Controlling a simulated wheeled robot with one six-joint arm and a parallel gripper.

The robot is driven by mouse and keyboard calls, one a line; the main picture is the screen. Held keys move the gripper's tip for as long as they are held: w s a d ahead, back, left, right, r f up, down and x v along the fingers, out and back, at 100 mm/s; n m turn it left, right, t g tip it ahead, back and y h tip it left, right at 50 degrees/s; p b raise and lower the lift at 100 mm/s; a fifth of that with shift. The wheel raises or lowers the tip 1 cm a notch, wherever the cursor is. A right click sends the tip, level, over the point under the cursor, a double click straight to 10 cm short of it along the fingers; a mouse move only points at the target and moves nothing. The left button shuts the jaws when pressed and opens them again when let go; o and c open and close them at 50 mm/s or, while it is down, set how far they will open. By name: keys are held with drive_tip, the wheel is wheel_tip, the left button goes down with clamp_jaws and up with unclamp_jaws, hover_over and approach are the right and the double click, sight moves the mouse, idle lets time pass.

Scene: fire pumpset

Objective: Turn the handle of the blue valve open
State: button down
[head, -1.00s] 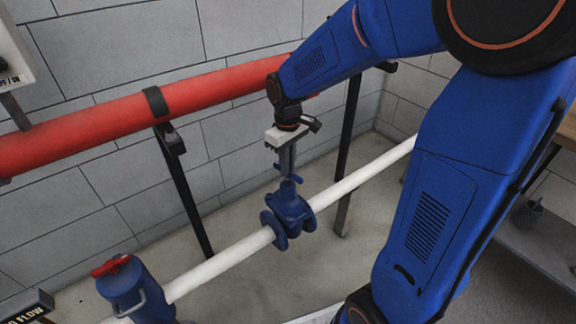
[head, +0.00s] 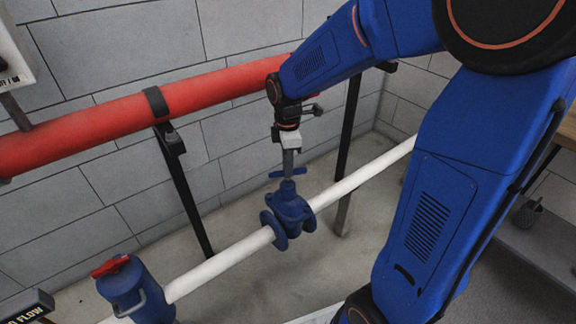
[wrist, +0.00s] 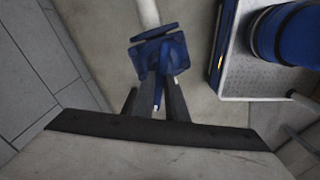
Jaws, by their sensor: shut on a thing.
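The blue valve (head: 288,208) sits on the white pipe in the middle of the head view. Its blue bar handle (head: 289,173) is on top of the stem. My gripper (head: 288,172) points straight down from above, with its fingers at the handle. In the wrist view the valve body (wrist: 158,50) lies beyond the fingers, and my gripper (wrist: 157,100) is shut on the handle between them.
A red pipe (head: 215,93) runs along the grey block wall behind the valve. Black support posts (head: 184,190) stand behind the white pipe (head: 225,260). A blue fitting with a red handle (head: 112,266) stands at the lower left. My arm fills the right side.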

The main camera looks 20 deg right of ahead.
drive_tip(key=n, duration=0.5)
drive_tip(key=shift+s+f+n, duration=0.1)
drive_tip(key=shift+s+n, duration=0.05)
drive_tip(key=shift+n, duration=0.15)
drive_tip(key=n, duration=0.4)
drive_tip(key=shift+n, duration=0.3)
drive_tip(key=n, duration=0.9)
drive_tip(key=shift+n, duration=0.5)
drive_tip(key=c, duration=1.8)
unclamp_jaws()
drive_tip(key=shift+a, duration=0.1)
drive_tip(key=shift+o, duration=0.2)
